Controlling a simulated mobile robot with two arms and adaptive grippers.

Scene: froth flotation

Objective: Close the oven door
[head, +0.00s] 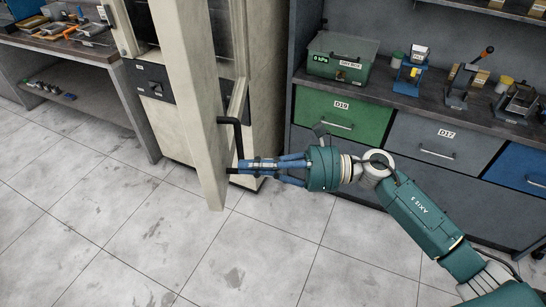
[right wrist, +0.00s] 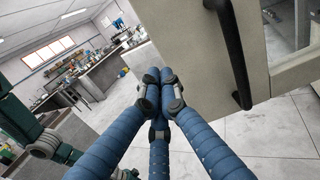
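The oven (head: 262,75) is a tall cream cabinet in the head view. Its cream door (head: 190,100) stands open, swung out toward me. The black door handle (head: 238,135) is on the right-facing side of the door. My right gripper (head: 236,167) is just below the handle, with its fingertips close to the door; I cannot tell if they touch it. In the right wrist view its blue fingers (right wrist: 160,88) are drawn together with nothing between them. The door (right wrist: 195,65) and handle (right wrist: 232,50) are right of the fingertips there. My left gripper is not in view.
A dark bench with a green drawer (head: 342,117), a grey drawer (head: 430,142) and a green gas box (head: 342,58) stands right of the oven. A workbench with tools (head: 75,48) is at the left. The tiled floor (head: 130,240) in front is clear.

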